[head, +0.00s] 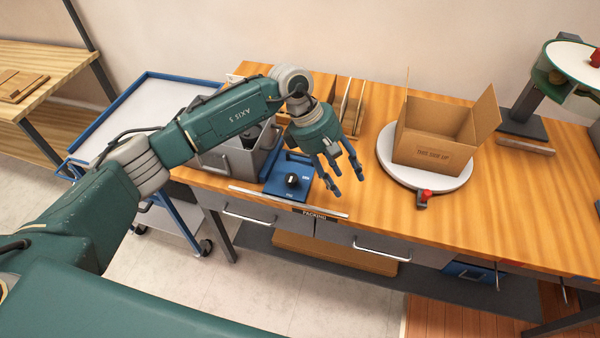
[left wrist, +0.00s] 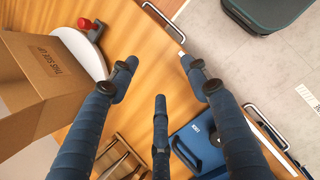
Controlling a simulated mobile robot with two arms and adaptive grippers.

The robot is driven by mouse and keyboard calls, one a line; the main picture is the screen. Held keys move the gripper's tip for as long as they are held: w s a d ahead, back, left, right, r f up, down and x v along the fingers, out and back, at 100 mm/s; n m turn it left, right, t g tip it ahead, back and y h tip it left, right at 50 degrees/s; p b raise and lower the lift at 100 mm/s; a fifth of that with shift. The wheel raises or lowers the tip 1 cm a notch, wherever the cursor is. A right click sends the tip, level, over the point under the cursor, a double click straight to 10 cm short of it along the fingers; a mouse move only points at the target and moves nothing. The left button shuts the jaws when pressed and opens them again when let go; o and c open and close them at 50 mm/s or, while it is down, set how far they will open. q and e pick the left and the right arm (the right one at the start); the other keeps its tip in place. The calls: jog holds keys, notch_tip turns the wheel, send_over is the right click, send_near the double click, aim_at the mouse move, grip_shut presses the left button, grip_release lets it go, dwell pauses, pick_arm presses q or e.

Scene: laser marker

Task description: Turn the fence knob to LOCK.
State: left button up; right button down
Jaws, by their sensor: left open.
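The fence knob (head: 292,180) is a dark round knob with a light mark. It sits on a blue plate (head: 276,187) near the front edge of the wooden bench, with small white labels too small to read. My left gripper (head: 347,187) is open and empty, fingers pointing down, just right of the knob and apart from it. My right gripper is not in view.
A grey box-shaped unit (head: 228,157) stands left of the plate. An open cardboard box (head: 434,135) sits on a white turntable (head: 398,173) with a red-knobbed clamp (head: 424,196). Upright wooden dividers (head: 357,110) stand behind. A blue-edged trolley (head: 133,117) is at left.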

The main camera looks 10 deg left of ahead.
aim_at(291, 177)
pick_arm(q)
jog(key=w+a+r+m+y, duration=0.1)
jog(key=w+a+y, duration=0.15)
jog(key=a, duration=0.45)
jog(key=w+a+r+y, duration=0.1)
jog(key=a+y, duration=0.2)
jog(key=a, duration=0.3)
jog(key=f+p, duration=0.1)
jog(key=f, duration=0.2)
jog(key=f+p, duration=0.1)
jog(key=f, duration=0.2)
jog(key=f+p, duration=0.2)
jog(key=f, duration=0.2)
jog(key=shift+a, duration=0.35)
jog(key=shift+f, duration=0.3)
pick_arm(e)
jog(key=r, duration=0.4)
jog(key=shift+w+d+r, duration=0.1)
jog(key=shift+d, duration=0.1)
pick_arm(q)
jog(key=c, duration=1.1)
jog(key=shift+c, duration=0.2)
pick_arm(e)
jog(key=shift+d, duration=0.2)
